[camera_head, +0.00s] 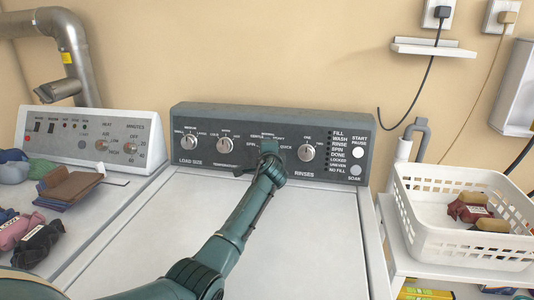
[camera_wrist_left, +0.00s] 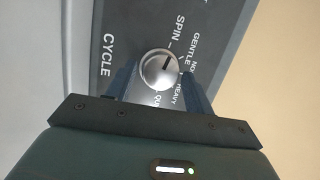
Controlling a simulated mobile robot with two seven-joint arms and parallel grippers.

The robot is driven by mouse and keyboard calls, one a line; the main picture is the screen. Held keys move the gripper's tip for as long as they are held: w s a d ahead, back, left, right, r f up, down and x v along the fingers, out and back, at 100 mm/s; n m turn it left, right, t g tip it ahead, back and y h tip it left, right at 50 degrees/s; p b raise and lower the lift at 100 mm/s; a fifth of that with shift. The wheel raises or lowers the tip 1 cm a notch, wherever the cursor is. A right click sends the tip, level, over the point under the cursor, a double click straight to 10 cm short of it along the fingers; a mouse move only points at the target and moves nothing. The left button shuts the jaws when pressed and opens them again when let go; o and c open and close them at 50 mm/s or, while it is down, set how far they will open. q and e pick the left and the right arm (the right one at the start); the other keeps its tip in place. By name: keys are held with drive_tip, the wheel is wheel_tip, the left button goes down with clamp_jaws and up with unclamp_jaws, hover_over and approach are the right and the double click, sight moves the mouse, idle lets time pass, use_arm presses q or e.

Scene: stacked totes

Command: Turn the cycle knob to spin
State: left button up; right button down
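My left gripper (camera_head: 268,150) is at the washer's dark control panel (camera_head: 190,115) and covers the cycle knob in the head view. In the left wrist view the round silver cycle knob (camera_wrist_left: 160,70) sits between the two fingers of my left gripper (camera_wrist_left: 160,85). The fingers are apart, with a gap visible on both sides of the knob. A short dark mark shows on the knob's face; which label it points to is hard to tell. The SPIN label (camera_wrist_left: 180,29) and GENTLE label (camera_wrist_left: 194,46) are printed beside it. My right gripper is not in view.
Other panel knobs are load size (camera_head: 189,142), temperature (camera_head: 224,145) and rinses (camera_head: 306,152). Round buttons (camera_head: 358,153) sit at the panel's right end. A white basket (camera_head: 458,250) stands right of the washer. A dryer panel (camera_head: 92,137) and folded cloths lie left.

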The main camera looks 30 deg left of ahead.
use_arm(q)
drive_tip(key=shift+o, duration=0.9)
drive_tip(key=p+v, duration=0.8)
drive_tip(key=v, duration=0.5)
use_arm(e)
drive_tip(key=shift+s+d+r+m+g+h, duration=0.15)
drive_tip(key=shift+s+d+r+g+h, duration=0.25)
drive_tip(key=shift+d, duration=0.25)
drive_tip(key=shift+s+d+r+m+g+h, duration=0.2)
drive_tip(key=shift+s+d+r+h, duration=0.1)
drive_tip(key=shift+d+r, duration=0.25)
use_arm(q)
drive_tip(key=shift+s+d, duration=0.1)
drive_tip(key=shift+s, duration=0.1)
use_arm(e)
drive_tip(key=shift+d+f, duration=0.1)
